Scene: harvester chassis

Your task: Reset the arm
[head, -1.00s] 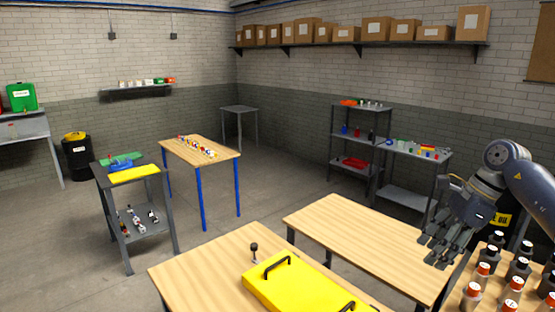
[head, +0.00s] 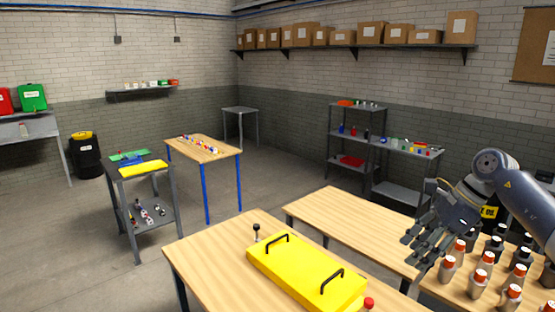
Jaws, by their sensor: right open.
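My right arm comes in from the right edge. Its gripper (head: 428,246) is open and empty, with its fingers pointing down and to the left. It hangs over the right end of the back wooden table, just left of several bottles (head: 480,278) with red or black caps. My left gripper is out of the picture.
A yellow cover (head: 305,272) with two black handles lies on the front wooden table (head: 215,262). A black-knobbed lever (head: 256,232) stands behind it, and a red knob (head: 369,303) is at its right corner. The back table's top (head: 345,222) is mostly bare.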

